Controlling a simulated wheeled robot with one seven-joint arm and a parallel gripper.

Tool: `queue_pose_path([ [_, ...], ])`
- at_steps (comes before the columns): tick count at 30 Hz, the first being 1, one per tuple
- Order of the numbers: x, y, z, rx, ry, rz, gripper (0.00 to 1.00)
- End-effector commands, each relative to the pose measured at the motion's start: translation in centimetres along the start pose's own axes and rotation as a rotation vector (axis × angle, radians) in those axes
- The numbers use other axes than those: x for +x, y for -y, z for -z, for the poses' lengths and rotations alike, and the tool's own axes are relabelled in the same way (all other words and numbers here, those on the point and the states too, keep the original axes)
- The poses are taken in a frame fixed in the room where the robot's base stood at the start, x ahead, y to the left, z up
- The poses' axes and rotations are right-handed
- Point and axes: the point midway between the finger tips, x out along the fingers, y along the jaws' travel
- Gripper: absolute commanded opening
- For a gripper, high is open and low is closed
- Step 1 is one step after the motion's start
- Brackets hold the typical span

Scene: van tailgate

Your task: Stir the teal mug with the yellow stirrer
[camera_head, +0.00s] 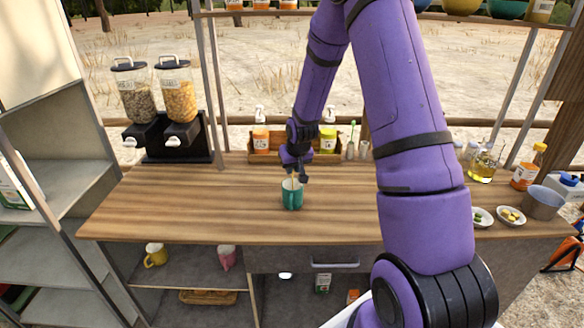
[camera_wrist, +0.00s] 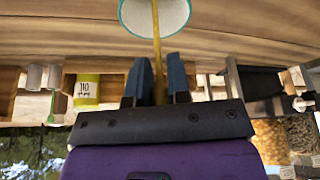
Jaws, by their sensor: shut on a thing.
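The teal mug (camera_head: 292,196) stands upright on the wooden counter, near its middle. My gripper (camera_head: 296,172) is right above the mug and points down at it. In the wrist view my gripper (camera_wrist: 158,85) is shut on the yellow stirrer (camera_wrist: 156,38), which sits between the two blue-grey fingers. The stirrer reaches from the fingers into the mug's opening (camera_wrist: 140,12), whose pale inside and teal rim show at the top. In the head view only a short bit of the stirrer shows above the mug. Whether its tip touches the mug's bottom cannot be told.
The wooden counter (camera_head: 190,205) is clear around the mug. A wooden rack (camera_head: 272,154) with orange and yellow jars stands behind. Cereal dispensers (camera_head: 178,100) stand at the back left. Small bowls (camera_head: 511,217), a glass pitcher (camera_head: 482,168) and a bucket (camera_head: 541,203) are at the right.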

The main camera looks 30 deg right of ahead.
Motion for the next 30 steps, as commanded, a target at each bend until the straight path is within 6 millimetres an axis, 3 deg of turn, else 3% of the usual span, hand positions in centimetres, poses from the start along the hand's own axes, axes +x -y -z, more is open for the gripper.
queue_pose_path([
  [30,-5.8,0.0,2.5,0.000,-0.001,0.000,0.00],
])
